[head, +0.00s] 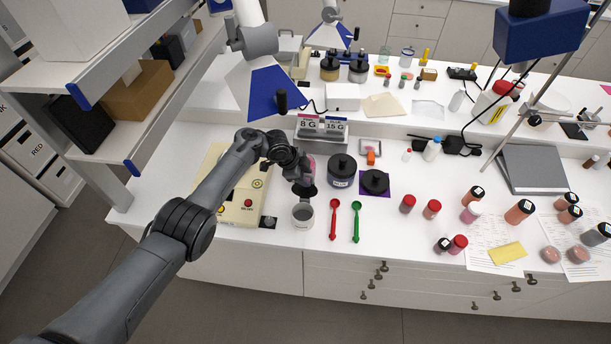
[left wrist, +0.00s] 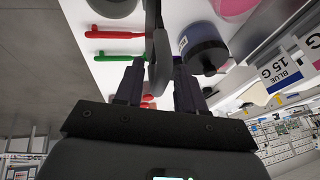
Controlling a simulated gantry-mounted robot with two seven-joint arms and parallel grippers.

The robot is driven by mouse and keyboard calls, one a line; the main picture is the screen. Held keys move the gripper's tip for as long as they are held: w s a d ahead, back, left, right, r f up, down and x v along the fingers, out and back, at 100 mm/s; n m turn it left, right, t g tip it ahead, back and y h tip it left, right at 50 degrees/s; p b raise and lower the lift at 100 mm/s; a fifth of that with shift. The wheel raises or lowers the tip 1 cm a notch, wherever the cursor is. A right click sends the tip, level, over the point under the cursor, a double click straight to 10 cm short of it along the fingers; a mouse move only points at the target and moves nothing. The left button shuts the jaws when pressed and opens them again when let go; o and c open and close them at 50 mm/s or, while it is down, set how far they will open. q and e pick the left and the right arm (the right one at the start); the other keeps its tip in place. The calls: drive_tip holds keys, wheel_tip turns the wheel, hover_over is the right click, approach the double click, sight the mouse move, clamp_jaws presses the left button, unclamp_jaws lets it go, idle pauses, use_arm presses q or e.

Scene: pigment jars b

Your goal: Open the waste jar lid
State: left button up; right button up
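The waste jar (head: 302,216) is a small pale grey jar at the front of the bench, with its open mouth facing up. Its dark round lid (head: 306,192) stands raised at the back of the rim, below my left gripper (head: 301,180). In the left wrist view the lid (left wrist: 158,45) is edge-on, reaching in between the fingertips of my left gripper (left wrist: 158,75). The fingers stand apart, with the lid between them; whether either finger touches it is hard to tell. My right gripper is not in view.
A red spoon (head: 334,220) and a green spoon (head: 356,222) lie right of the jar. A dark-lidded blue pigment jar (head: 342,172) and a black jar (head: 375,182) stand behind them. A beige device (head: 240,205) is on the left. Several red-capped jars stand farther right.

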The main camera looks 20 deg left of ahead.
use_arm(q)
drive_tip(key=shift+r, duration=0.15)
drive_tip(key=shift+s+r, duration=0.1)
drive_tip(key=shift+r, duration=0.1)
drive_tip(key=p+v, duration=0.2)
drive_tip(key=v, duration=0.8)
drive_tip(key=shift+a, duration=0.15)
